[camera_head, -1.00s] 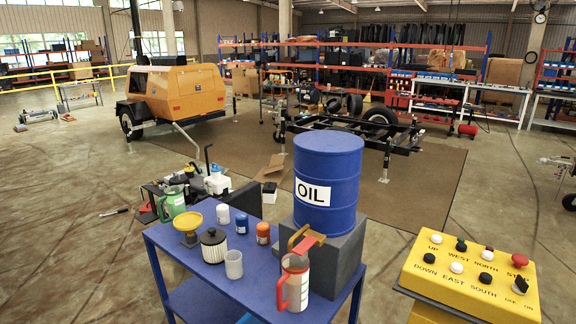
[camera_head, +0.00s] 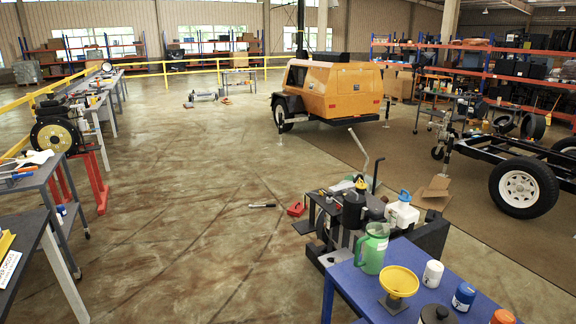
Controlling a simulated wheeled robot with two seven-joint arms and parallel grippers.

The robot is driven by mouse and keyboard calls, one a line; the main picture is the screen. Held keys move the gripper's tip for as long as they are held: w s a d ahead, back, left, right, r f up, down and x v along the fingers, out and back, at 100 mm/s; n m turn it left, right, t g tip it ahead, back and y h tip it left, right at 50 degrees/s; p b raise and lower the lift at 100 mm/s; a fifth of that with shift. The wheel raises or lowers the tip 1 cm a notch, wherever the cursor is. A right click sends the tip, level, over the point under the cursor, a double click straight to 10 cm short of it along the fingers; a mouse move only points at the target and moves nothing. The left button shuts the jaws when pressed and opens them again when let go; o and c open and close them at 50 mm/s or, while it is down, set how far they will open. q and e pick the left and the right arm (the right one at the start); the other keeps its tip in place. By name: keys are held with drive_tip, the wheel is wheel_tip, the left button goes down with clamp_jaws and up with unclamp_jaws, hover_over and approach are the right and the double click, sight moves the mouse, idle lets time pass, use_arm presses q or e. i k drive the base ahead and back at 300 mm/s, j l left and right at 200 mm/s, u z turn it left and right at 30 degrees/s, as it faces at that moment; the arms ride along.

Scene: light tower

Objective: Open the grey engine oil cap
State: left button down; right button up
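I cannot make out a grey oil cap in this view. An engine-like unit (camera_head: 58,130) with a black and yellow round face stands on a red stand at the left; no cap can be told on it. The orange light tower trailer (camera_head: 330,90) stands at the back centre with its body closed. A dark machine (camera_head: 345,212) stands on the floor at the lower centre, partly hidden behind a green jug (camera_head: 371,250). Neither of my grippers is in view.
A blue table (camera_head: 352,289) at the lower right bears the green jug, a yellow funnel (camera_head: 399,281) and small containers. Grey workbenches (camera_head: 40,182) line the left side. A black trailer frame (camera_head: 500,150) stands at the right. The floor (camera_head: 190,190) between is mostly clear.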

sight(362, 185)
drive_tip(key=i+j+u, duration=0.3)
drive_tip(key=i, duration=0.2)
drive_tip(key=i+j+u, duration=0.3)
drive_tip(key=i, duration=0.25)
drive_tip(key=i+u, duration=0.35)
drive_tip(key=i, duration=0.2)
drive_tip(key=i+z, duration=0.25)
drive_tip(key=i, duration=0.3)
drive_tip(key=i+z, duration=0.25)
drive_tip(key=i, duration=0.3)
drive_tip(key=i+j+z, duration=0.2)
drive_tip(key=i, duration=0.35)
drive_tip(key=i+l+z, duration=0.1)
drive_tip(key=i+z, duration=0.55)
drive_tip(key=z, duration=0.3)
drive_tip(key=i+j+z, duration=0.2)
drive_tip(key=z, duration=0.25)
drive_tip(key=i+j+z, duration=0.3)
drive_tip(key=z, duration=0.15)
drive_tip(key=i, duration=0.1)
